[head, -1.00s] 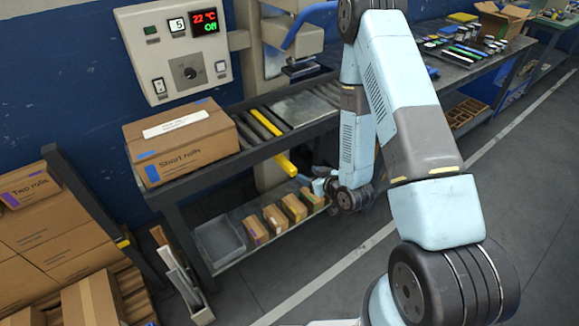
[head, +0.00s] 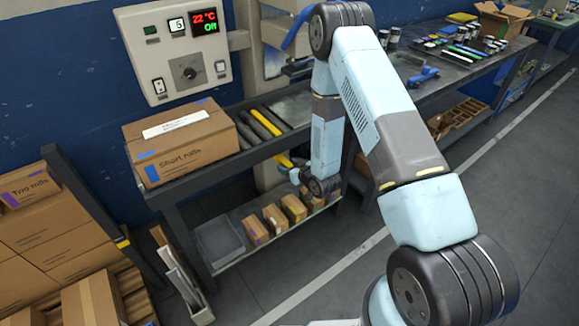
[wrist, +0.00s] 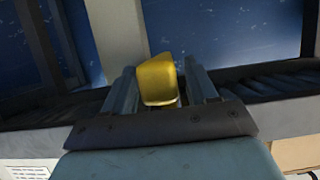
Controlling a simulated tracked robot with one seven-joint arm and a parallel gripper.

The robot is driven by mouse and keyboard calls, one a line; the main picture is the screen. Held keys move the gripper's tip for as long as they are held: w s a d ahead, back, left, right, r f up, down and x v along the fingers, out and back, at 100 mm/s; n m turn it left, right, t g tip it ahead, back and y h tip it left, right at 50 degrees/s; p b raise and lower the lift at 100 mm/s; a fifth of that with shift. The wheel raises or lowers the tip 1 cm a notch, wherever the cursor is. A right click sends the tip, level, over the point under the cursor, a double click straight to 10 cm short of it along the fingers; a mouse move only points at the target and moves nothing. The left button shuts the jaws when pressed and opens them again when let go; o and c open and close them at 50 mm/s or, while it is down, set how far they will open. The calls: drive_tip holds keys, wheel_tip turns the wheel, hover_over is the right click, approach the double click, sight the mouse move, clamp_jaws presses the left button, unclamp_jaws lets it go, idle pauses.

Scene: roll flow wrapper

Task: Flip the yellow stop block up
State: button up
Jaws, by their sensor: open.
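The yellow stop block (head: 284,161) is a bar at the front edge of the roller bench, sloping downward to the right in the head view. Its lower end is hidden behind my gripper (head: 296,175). In the wrist view the yellow block (wrist: 158,84) shows end-on between the two grey fingers of my gripper (wrist: 161,85). The fingers stand apart on either side of it. I cannot tell whether either finger touches it.
The roller bench (head: 200,180) carries a "Short rolls" carton (head: 180,140) left of the block. A lower shelf (head: 228,262) holds a grey tray and several small boxes. A control panel (head: 172,50) hangs above. The floor at right is clear.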

drive_tip(key=shift+w+a+f, duration=0.15)
drive_tip(key=shift+w+a, duration=0.1)
drive_tip(key=shift+w, duration=0.1)
clamp_jaws()
idle(0.4)
drive_tip(key=shift+d, duration=0.1)
